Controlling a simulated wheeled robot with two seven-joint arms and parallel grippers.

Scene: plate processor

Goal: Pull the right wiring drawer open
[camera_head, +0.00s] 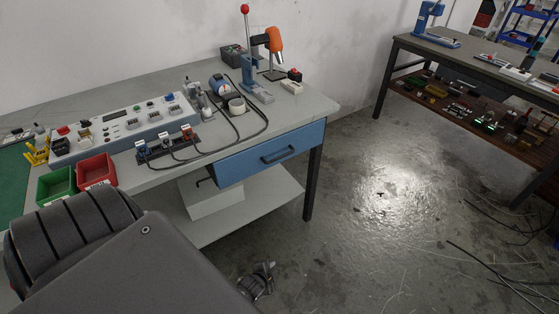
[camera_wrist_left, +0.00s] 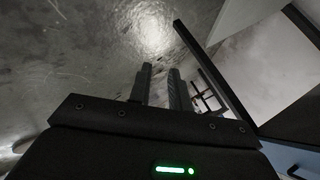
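A blue drawer (camera_head: 240,166) with a dark bar handle (camera_head: 280,154) sits under the right part of the workbench top in the head view. Its front looks flush with the bench, so it appears closed. My left gripper (camera_head: 262,274) is low in front of the bench, below and apart from the drawer. In the left wrist view its two dark fingers (camera_wrist_left: 160,74) show a narrow gap with nothing between them. My left arm covers the lower left of the head view. My right gripper is not in view.
The workbench (camera_head: 312,105) carries a control panel (camera_head: 125,125), red (camera_head: 96,170) and green (camera_head: 56,186) bins, cables and a press (camera_head: 248,70). A dark table leg (camera_head: 313,185) stands right of the drawer. Open floor (camera_head: 390,200) lies to the right, with loose cables farther right.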

